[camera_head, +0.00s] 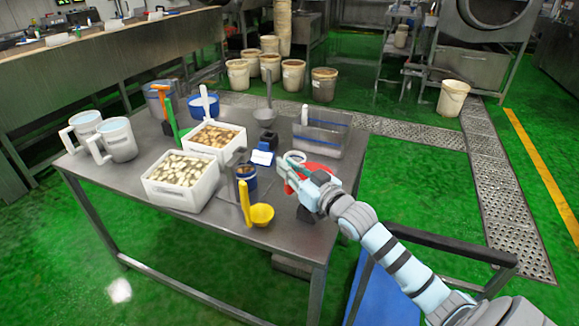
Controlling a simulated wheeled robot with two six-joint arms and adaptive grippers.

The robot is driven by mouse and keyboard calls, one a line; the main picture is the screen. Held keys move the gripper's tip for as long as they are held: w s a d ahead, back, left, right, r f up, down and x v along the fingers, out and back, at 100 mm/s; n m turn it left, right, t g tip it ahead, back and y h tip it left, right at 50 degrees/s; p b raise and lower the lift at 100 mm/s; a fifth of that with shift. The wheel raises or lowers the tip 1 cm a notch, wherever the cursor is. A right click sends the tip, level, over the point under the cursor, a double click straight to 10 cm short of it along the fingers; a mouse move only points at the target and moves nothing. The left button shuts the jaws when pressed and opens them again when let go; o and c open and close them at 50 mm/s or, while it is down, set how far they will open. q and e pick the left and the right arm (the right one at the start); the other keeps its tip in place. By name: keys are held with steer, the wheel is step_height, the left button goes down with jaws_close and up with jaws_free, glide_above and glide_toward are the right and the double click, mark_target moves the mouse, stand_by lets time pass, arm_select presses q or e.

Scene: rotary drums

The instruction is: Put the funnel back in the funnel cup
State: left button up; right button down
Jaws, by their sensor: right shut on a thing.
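My right gripper (290,180) comes in from the lower right and is over the right end of the steel table. It is shut on a red thing with a pale rim (318,167), which looks like the funnel; the gripper hides much of it. A dark blue and grey cup (247,184) stands on the table to the left of the gripper. It may be the funnel cup, but I cannot tell for sure. My left gripper is not in view.
A yellow ladle (260,214) is at the table's front edge. White tubs of pale pieces (180,204) and brown pieces (236,160) stand left of the cup. A clear bin (320,142), a grey ladle (265,114) and white jugs (118,140) are also on the table (130,220).

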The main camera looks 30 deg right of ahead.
steer(key=shift+f+b, duration=1.8)
steer(key=shift+f, duration=0.45)
steer(key=c, duration=1.5)
jaws_free()
step_height(320, 180, up, 10)
steer(key=shift+r, duration=0.1)
